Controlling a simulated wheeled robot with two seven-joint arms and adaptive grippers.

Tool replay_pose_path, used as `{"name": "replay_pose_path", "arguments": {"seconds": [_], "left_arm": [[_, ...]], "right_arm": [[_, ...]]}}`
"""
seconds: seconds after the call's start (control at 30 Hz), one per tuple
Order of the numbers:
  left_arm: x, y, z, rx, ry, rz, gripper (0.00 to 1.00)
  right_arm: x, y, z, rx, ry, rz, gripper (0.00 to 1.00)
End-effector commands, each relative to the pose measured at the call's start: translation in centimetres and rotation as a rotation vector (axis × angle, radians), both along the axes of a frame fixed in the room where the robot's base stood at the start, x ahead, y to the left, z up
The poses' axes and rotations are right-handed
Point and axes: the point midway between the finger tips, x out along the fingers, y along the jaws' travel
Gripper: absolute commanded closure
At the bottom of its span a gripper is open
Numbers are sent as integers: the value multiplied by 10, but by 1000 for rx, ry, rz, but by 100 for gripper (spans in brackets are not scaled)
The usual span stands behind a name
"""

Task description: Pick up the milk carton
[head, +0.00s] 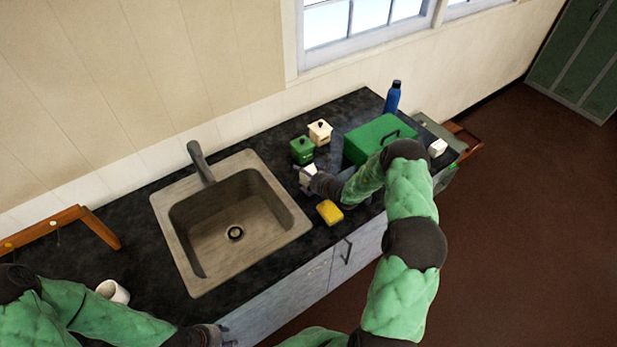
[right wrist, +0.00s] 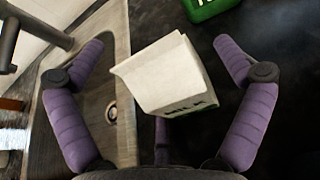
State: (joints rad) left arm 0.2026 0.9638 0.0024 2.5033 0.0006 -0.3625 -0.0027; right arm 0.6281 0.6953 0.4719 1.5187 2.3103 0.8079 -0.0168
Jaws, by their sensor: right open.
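The white milk carton (head: 306,174) stands on the dark counter to the right of the sink, partly hidden by my right gripper (head: 309,180). In the right wrist view the carton (right wrist: 172,76) sits between the spread purple fingers of my right gripper (right wrist: 158,47), with dark lettering on its lower side. The fingers are open, with visible gaps on both sides of the carton. My left gripper (head: 225,336) is low in the head view near the counter's front edge, away from the carton; its jaw opening is too small to judge.
The sink (head: 235,215) lies left of the carton. A yellow sponge (head: 329,212) is close in front. A green canister (head: 302,150), a cream canister (head: 320,132) and a green box (head: 372,138) stand behind. A blue bottle (head: 392,99) and white mug (head: 113,291) stand farther off.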

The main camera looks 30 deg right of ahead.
Motion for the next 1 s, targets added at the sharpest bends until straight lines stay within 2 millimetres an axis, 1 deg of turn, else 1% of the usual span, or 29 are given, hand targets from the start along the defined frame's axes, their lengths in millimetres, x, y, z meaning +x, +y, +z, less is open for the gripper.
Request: {"name": "replay_pose_path", "arguments": {"seconds": [0.03,0.07,0.1,0.2,0.67,0.87,0.97,1.0], "left_arm": [[0,0,0,0,0,0,60],[0,0,0,0,0,0,60],[0,0,0,0,0,0,60],[0,0,0,0,0,0,60],[0,0,0,0,0,0,60],[0,0,-1,0,0,0,60],[0,0,-2,0,0,0,60],[0,0,-1,0,0,0,60]], "right_arm": [[0,0,0,0,0,0,6],[0,0,0,0,0,0,14],[0,0,0,0,0,0,25],[0,0,0,0,0,0,52],[0,0,3,-1,-1,0,53],[0,0,18,-1,-3,1,53],[0,0,35,-3,-3,0,53],[-5,4,39,1,-1,1,53]]}}
